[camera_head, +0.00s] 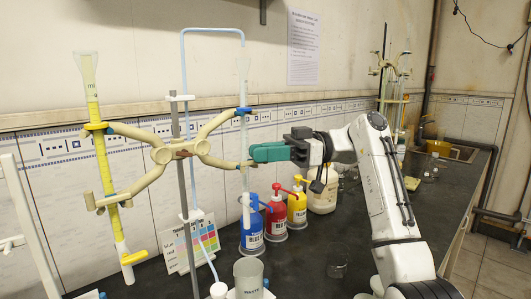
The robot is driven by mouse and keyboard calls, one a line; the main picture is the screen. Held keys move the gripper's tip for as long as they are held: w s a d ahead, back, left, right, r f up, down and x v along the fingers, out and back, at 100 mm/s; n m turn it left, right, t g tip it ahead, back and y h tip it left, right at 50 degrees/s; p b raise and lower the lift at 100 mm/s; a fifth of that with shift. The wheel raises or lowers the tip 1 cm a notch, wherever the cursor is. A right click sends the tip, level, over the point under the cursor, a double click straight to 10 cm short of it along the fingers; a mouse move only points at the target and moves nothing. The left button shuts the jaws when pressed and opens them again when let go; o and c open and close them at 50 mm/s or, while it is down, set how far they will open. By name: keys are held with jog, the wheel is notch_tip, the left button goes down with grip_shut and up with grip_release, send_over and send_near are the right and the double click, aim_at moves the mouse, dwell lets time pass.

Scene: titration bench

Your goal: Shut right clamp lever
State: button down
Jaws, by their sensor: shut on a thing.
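A double burette clamp with beige arms (182,150) is fixed on a grey upright rod (190,215). Its right side (215,122) reaches to a clear burette (243,135), with a blue piece (243,111) at the upper tip. The lower right arm (222,161) ends just beside my fingertips. My gripper (258,153), with green fingers, comes from the right and is shut at the right clamp's lower end, by the burette. The fingers hide most of what they hold, which appears to be the right clamp lever. The left side (125,135) holds a burette with yellow liquid (95,110).
Blue (251,232), red (276,215) and yellow (297,206) pump bottles stand behind and below my gripper. A pale tube (183,65) arches overhead. A colour chart (190,243) leans near the wall.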

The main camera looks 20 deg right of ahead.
jog(key=shift+f, duration=0.2)
jog(key=c, duration=1.3)
grip_release()
jog(key=shift+r, duration=0.1)
jog(key=d, duration=0.7)
jog(key=s+d+b, duration=0.1)
jog(key=d, duration=0.2)
jog(key=shift+d, duration=0.35)
